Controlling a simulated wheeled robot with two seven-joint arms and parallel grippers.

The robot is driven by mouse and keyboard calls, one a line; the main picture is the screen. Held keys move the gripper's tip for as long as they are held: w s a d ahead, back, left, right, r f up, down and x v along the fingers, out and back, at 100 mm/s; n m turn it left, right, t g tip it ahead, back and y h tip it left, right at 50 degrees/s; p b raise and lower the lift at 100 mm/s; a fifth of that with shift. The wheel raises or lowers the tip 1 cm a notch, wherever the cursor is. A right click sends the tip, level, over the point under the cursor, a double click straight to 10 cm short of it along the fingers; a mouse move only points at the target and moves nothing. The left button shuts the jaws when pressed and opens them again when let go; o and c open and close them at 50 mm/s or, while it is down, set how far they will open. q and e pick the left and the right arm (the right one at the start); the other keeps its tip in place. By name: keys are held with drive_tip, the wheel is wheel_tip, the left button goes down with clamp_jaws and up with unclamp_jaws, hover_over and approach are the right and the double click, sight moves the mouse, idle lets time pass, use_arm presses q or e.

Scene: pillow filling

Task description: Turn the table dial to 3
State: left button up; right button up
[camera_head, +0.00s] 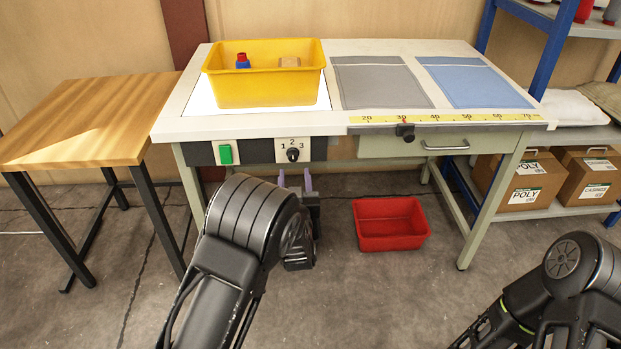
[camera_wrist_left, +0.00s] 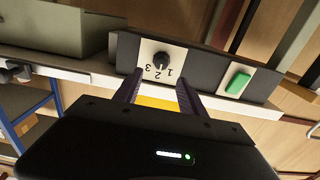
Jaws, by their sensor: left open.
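The dial (camera_head: 292,154) is a black knob on a white plate on the table's front, with 1 at its left, 2 above and 3 at its right. In the left wrist view the dial (camera_wrist_left: 161,60) appears upside down. I cannot tell for sure which number it points at. My left gripper (camera_head: 294,179) is open and empty, just below and in front of the dial. In the left wrist view my left gripper (camera_wrist_left: 157,80) has its two fingers apart, on either side of the plate's lower part in the picture, with the knob beyond them. My right gripper is out of view.
A green button (camera_head: 225,154) sits left of the dial. A yellow bin (camera_head: 265,88) stands on the white table top above. A drawer handle (camera_head: 446,146) and a ruler strip (camera_head: 450,118) lie to the right. A red bin (camera_head: 390,240) is on the floor.

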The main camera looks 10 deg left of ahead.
sight(293, 158)
use_arm(q)
drive_tip(key=shift+x, duration=4)
drive_tip(key=shift+s+a+f, duration=0.1)
drive_tip(key=shift+f, duration=0.05)
drive_tip(key=shift+c, duration=0.3)
clamp_jaws()
